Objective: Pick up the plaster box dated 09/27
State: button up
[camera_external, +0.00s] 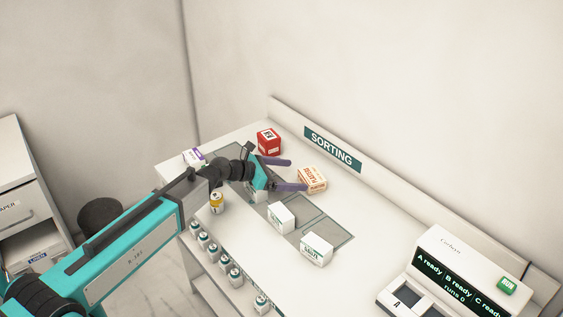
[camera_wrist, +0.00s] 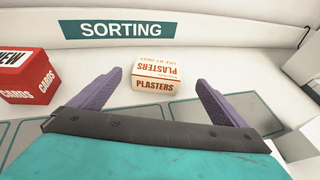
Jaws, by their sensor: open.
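A cream box with orange-red lettering, the plaster box (camera_external: 312,178), stands on the white counter near the back ledge. I cannot tell whether a finger touches the box.
A red cards box (camera_external: 268,141) stands at the back left; it also shows in the wrist view (camera_wrist: 22,78). Two white boxes (camera_external: 281,217) (camera_external: 316,250) stand on grey marked areas. A yellow can (camera_external: 216,202) and several small bottles (camera_external: 225,264) line the front. A machine (camera_external: 455,270) stands right.

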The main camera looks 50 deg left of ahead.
aim_at(312, 176)
jog(key=shift+p+x, duration=0.75)
jog(key=shift+x, duration=3.15)
jog(key=shift+w, duration=0.15)
jog(key=shift+a+p+x, duration=0.25)
jog(key=shift+p+x, duration=0.5)
jog(key=shift+x, duration=0.45)
jog(key=shift+p+x, duration=0.4)
jog(key=shift+x, duration=0.9)
jog(key=shift+f, duration=0.15)
jog(key=c, duration=1.2)
